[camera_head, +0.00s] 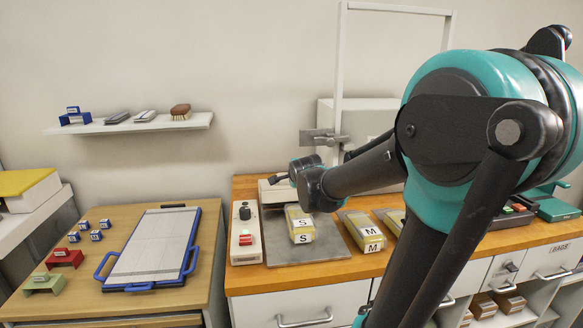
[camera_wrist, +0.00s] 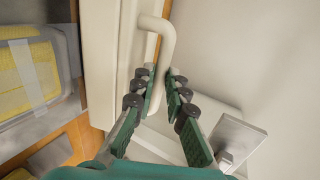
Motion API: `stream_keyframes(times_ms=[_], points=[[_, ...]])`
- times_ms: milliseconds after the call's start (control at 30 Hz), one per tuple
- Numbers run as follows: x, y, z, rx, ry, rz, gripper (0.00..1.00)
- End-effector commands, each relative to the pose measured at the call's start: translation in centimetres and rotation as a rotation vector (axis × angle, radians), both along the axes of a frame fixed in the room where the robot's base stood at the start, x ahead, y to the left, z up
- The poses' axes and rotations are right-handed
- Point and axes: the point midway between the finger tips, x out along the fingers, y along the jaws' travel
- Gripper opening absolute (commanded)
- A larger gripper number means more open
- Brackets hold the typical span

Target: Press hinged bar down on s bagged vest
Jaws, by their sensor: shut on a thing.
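The S bagged vest (camera_head: 300,222), yellow with white S labels, lies on a grey plate (camera_head: 342,246) on the wooden counter. A yellow bagged item also shows at the left of the wrist view (camera_wrist: 38,65). The cream hinged bar (camera_wrist: 112,55) has a bent rod handle (camera_wrist: 165,38). My gripper (camera_wrist: 159,78) has its two green fingers on either side of the handle and is shut on it. In the head view my gripper (camera_head: 282,178) is at the back of the plate, above the pale bar (camera_head: 272,191), partly hidden by my wrist.
A control box (camera_head: 244,230) with a black knob and red switch stands left of the plate. M bagged vests (camera_head: 363,231) lie to the right. A metal bracket (camera_wrist: 236,138) and a tall white frame (camera_head: 338,75) stand close behind. A blue-edged board (camera_head: 152,246) lies on the left table.

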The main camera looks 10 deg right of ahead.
Motion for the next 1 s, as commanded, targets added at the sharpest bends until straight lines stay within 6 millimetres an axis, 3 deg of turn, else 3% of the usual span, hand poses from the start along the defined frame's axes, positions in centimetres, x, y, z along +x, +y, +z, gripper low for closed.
stream_keyframes(times_ms=[267, 1000], points=[[-1.1, 0.0, -1.8, -0.002, -0.157, 0.001, 0.0], [-1.9, 0.0, -3.4, 0.0, -0.144, -0.002, 0.0]])
